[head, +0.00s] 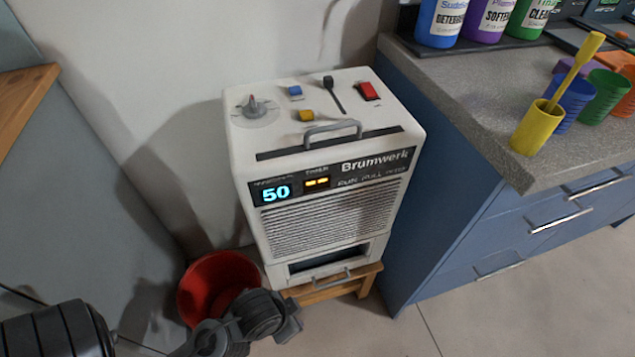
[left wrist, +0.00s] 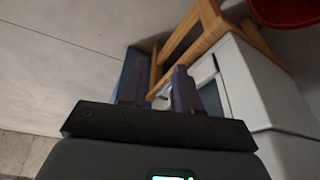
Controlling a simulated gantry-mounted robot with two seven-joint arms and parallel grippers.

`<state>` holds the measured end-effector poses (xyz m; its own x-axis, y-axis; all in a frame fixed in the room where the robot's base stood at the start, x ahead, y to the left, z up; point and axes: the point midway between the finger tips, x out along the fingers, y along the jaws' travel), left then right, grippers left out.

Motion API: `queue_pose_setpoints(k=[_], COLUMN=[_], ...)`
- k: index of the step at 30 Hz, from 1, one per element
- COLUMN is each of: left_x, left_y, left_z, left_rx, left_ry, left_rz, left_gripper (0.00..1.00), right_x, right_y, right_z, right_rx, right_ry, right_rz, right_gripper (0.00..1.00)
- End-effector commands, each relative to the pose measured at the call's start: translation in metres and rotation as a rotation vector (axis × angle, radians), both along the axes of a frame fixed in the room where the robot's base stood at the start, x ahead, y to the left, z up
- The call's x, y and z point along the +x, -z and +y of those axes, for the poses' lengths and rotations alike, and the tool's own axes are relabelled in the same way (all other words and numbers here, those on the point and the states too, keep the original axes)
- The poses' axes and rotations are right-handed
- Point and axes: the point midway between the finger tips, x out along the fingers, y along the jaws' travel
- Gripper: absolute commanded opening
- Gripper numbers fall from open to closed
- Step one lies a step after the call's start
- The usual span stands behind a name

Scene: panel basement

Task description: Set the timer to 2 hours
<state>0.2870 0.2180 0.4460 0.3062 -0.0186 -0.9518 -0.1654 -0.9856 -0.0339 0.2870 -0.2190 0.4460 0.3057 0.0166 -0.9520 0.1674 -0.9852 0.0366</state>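A white Brumwerk appliance (head: 325,190) stands on a low wooden stool. Its front display (head: 275,192) reads 50, with two lit amber indicators (head: 317,182) beside it. On its top are a grey knob with a reddish mark (head: 253,105), a blue button (head: 295,91), a yellow button (head: 306,115), a black lever (head: 335,95) and a red switch (head: 369,91). My left gripper (head: 291,317) is low, in front of the stool and apart from the controls. In the left wrist view its two fingers (left wrist: 159,76) are apart with nothing held. My right gripper is not in view.
A red bucket (head: 215,277) stands left of the stool (head: 340,285). A blue cabinet (head: 440,190) with a grey counter (head: 500,110) is close on the right, bearing bottles and coloured cups. A grey handle (head: 332,129) rises from the appliance's top. Space above the appliance is clear.

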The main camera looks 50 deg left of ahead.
Motion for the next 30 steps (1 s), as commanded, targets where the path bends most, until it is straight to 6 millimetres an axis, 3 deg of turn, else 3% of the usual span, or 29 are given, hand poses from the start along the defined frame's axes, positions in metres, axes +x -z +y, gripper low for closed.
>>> queue_pose_setpoints(k=[1,6,30], left_x=[0.0000,0.0000,0.0000], left_y=[0.0001,0.0001,0.0001], left_z=[0.0000,0.0000,0.0000], left_rx=[0.000,0.000,0.000], left_ry=[0.000,0.000,0.000], left_rz=[0.000,0.000,0.000], left_gripper=[0.23,0.00,0.00], right_x=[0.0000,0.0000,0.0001], right_y=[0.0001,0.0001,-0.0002], right_z=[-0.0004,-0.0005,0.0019], right_rx=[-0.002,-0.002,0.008], right_ry=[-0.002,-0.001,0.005], right_rz=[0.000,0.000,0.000], right_gripper=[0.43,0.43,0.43])
